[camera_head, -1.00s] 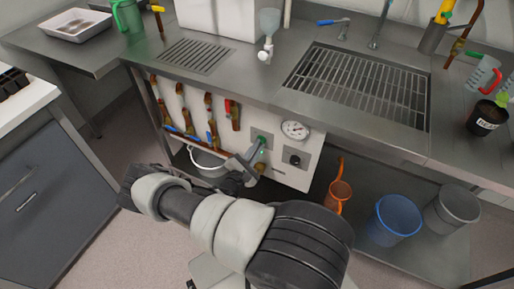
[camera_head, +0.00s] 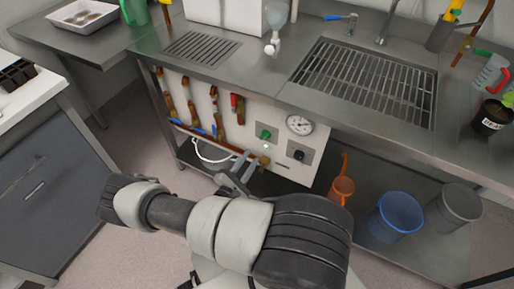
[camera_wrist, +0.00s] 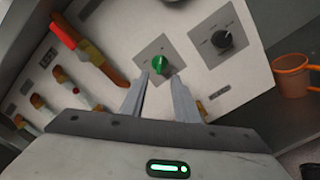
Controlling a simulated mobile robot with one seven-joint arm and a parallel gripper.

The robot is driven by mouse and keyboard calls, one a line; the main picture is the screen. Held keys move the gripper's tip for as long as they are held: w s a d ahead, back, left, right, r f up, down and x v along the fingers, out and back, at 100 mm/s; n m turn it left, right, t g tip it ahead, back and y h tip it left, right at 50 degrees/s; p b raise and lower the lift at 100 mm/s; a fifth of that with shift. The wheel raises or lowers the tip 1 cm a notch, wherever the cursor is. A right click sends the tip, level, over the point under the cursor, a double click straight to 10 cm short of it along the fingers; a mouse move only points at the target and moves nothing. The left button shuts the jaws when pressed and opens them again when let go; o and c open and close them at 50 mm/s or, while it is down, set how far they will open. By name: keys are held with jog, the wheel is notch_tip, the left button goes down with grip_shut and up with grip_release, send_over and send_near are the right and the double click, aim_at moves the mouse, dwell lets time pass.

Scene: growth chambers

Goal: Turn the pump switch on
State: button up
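A panel (camera_head: 240,128) under the steel counter carries a green rotary knob (camera_head: 265,134) on a grey square plate, with a small bright green spot just below it. The green knob (camera_wrist: 159,64) is also in the wrist view. A black knob (camera_head: 298,156) sits on its own plate to the right; it also shows in the wrist view (camera_wrist: 222,39). I cannot read which one is labelled as the pump switch. My gripper (camera_head: 248,166) is below and left of the green knob, apart from it. In the wrist view its fingers (camera_wrist: 160,82) are open and empty, pointing towards the green knob.
A round gauge (camera_head: 299,125) is above the black knob. Pipes with coloured valve handles (camera_head: 190,105) line the panel's left. An orange can (camera_head: 341,189), a blue bucket (camera_head: 395,216) and a grey bucket (camera_head: 455,208) stand on the lower shelf.

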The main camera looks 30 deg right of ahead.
jog(key=v, duration=0.7)
jog(key=shift+s+a, duration=0.15)
jog(key=shift+r, duration=0.1)
jog(key=s+a+r+m+g+y+p, duration=0.1)
jog(key=s+a+r+m+y+p, duration=0.2)
jog(key=r, duration=1.8)
jog(key=s+a+r+m+g+y+p, duration=0.1)
jog(key=s+a+r+m+y+p, duration=0.2)
jog(key=r, duration=1.8)
jog(key=s+a+r+m+g+y+p, duration=0.1)
jog(key=s+r+m+y+p, duration=0.6)
jog(key=r, duration=1.4)
jog(key=a+m+y+p, duration=0.1)
jog(key=m+y+p, duration=0.1)
jog(key=p, duration=0.1)
jog(key=shift+s+a+r+y, duration=0.25)
jog(key=shift+a+r+y, duration=0.05)
jog(key=shift+a, duration=0.1)
